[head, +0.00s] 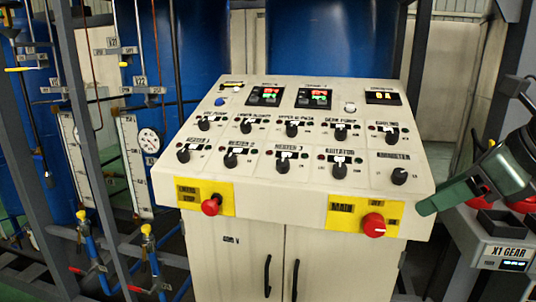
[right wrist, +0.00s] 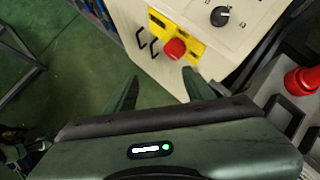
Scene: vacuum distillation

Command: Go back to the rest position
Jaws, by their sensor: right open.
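My right gripper (head: 432,204) is at the right edge of the control panel (head: 300,170) in the head view, beside the red main switch (head: 374,225) and apart from it. In the right wrist view its two fingers (right wrist: 160,88) are spread with nothing between them. The red knob (right wrist: 174,48) on its yellow plate shows just beyond the fingertips there. My left gripper is not in the head view.
A second red knob (head: 211,205) sits on the panel's left front. An X1 GEAR box (head: 508,254) stands under my right arm. Blue tanks (head: 323,38) and a pipe frame stand behind and left. Green floor (right wrist: 60,90) is open left of the cabinet.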

